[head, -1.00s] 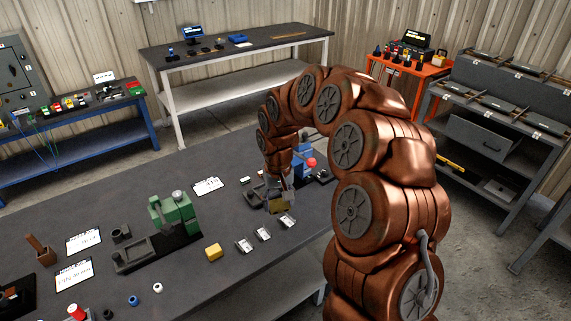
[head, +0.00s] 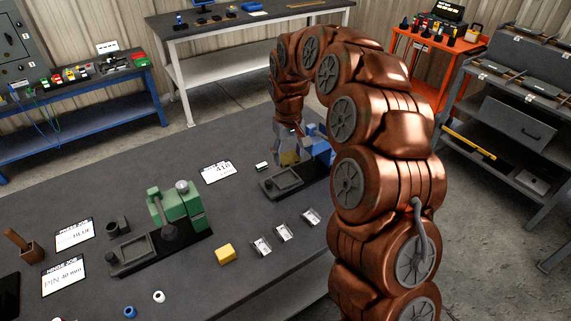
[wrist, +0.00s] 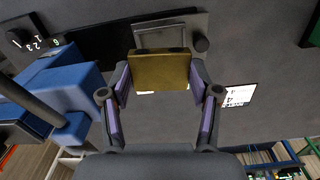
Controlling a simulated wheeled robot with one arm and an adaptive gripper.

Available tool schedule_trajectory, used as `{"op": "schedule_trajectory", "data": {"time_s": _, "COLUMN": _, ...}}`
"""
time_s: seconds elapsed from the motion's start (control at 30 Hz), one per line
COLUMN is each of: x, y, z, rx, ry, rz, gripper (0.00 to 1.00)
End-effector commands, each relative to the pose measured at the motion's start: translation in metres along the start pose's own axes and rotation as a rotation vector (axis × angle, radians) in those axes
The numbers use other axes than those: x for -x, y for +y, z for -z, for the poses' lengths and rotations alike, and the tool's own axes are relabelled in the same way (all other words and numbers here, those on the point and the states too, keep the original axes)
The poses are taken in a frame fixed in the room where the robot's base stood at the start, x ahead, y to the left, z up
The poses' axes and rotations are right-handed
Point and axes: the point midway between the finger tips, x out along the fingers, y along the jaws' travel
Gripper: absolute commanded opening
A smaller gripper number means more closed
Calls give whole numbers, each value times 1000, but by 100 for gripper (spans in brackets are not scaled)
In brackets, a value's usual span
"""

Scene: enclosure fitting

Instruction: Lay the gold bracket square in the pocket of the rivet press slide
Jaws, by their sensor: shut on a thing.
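My gripper (wrist: 158,80) is shut on the gold bracket (wrist: 158,71), a flat-faced gold piece held between its two fingers. In the head view, my gripper (head: 289,148) holds the bracket (head: 289,158) above and behind the dark slide (head: 283,184) of the blue press (head: 318,150). The slide's shallow rectangular pocket shows in the wrist view (wrist: 165,37), just beyond the bracket's upper edge, and looks empty. The bracket appears clear of the slide; its height above it is hard to judge. My arm hides part of the blue press.
A green press (head: 177,208) with its own dark slide stands to the left. Several small pieces lie in front: a yellow block (head: 225,254) and three silver brackets (head: 284,233). A white card (head: 217,172) lies behind the slide. The bench between is clear.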

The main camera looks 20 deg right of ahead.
Motion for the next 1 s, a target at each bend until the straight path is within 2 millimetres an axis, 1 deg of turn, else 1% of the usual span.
{"op": "schedule_trajectory", "data": {"time_s": 0.03, "x": -11, "y": 1, "z": 5, "rx": 22, "ry": 4, "rz": -1, "gripper": 17}}
{"op": "schedule_trajectory", "data": {"time_s": 0.3, "x": -11, "y": -1, "z": 16, "rx": 106, "ry": 7, "rz": 7, "gripper": 17}}
{"op": "schedule_trajectory", "data": {"time_s": 0.77, "x": -10, "y": 0, "z": 16, "rx": 111, "ry": 5, "rz": 8, "gripper": 17}}
{"op": "schedule_trajectory", "data": {"time_s": 0.9, "x": -11, "y": 0, "z": 14, "rx": 112, "ry": 5, "rz": 8, "gripper": 17}}
{"op": "schedule_trajectory", "data": {"time_s": 1.0, "x": -16, "y": 0, "z": 14, "rx": 112, "ry": 5, "rz": 8, "gripper": 17}}
